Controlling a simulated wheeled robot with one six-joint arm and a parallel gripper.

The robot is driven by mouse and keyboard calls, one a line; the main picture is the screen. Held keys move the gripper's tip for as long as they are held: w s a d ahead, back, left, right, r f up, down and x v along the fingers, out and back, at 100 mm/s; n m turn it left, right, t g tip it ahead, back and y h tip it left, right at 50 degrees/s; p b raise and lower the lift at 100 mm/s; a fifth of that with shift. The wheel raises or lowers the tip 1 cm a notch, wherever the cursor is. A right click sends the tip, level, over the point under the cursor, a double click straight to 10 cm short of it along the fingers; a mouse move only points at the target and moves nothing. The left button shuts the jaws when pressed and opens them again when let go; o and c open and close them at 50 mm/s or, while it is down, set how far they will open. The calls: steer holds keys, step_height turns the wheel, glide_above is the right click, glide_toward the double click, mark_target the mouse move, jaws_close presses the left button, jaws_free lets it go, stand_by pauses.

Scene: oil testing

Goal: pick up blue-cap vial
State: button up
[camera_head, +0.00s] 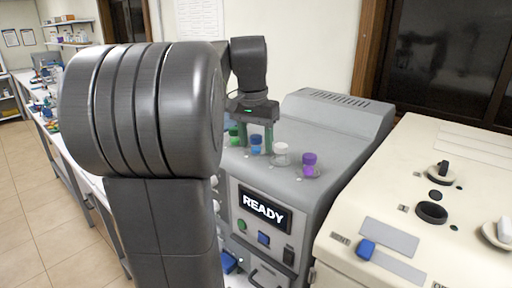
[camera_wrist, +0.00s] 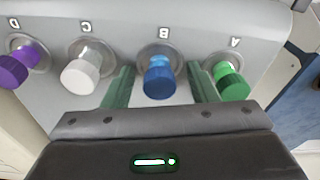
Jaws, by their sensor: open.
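The blue-cap vial (camera_head: 256,143) stands in a slot on top of the grey machine, between the green-cap vial (camera_head: 234,137) and the white-cap vial (camera_head: 281,154). In the wrist view the blue-cap vial (camera_wrist: 158,78) sits in the slot marked B. My gripper (camera_head: 257,138) is over the machine top, its green fingers apart, one on each side of the blue cap. In the wrist view my gripper (camera_wrist: 160,88) is open, with visible gaps between its fingers and the blue cap. The lower part of the vial is hidden in the slot.
The green-cap vial (camera_wrist: 229,82) at A and the white-cap vial (camera_wrist: 82,72) at C flank the fingers closely. A purple-cap vial (camera_head: 309,163) stands at D. The grey machine (camera_head: 330,118) has a READY screen. A cream machine (camera_head: 430,215) stands at right.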

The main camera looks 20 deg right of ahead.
steer(key=c, duration=1)
steer(key=shift+c, duration=0.2)
